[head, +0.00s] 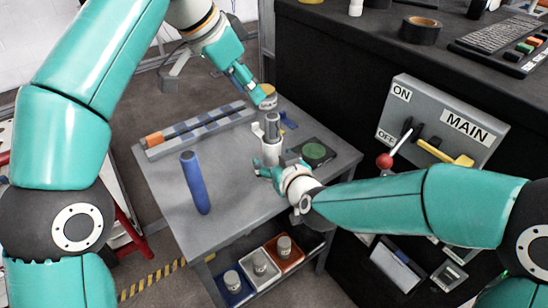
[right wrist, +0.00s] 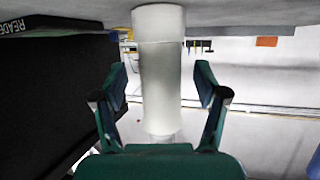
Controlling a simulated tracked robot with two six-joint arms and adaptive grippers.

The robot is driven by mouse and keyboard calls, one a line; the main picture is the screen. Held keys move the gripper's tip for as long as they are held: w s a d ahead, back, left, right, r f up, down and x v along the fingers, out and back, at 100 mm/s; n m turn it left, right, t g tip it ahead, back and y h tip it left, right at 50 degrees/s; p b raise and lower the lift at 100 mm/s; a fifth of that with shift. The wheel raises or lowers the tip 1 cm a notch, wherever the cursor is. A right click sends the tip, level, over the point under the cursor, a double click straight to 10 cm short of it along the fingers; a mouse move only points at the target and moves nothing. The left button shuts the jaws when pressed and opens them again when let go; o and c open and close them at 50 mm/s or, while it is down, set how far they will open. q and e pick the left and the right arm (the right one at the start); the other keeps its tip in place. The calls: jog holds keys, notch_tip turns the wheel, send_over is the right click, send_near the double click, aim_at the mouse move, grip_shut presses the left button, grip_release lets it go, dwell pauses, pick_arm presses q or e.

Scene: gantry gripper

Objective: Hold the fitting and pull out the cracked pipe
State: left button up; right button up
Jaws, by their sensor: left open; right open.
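A white upright fitting (head: 271,153) stands on the grey table, with a grey pipe piece (head: 272,124) rising from its top. No crack can be made out. In the right wrist view, a white cylinder with a wider collar (right wrist: 160,80) stands between my right gripper's spread fingers, with gaps on both sides. My right gripper (head: 266,170) is open, low beside the fitting in the head view. My left gripper (head: 259,97) is open, above and behind the pipe, near a tan-topped round object (head: 267,92); whether they touch is unclear.
A blue cylinder (head: 195,183) stands at the table's left. A rack (head: 200,130) of blue and orange pieces lies at the back left. A switch panel (head: 440,120) with levers stands beyond. Bins (head: 262,270) sit below.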

jog(key=shift+x, duration=0.9)
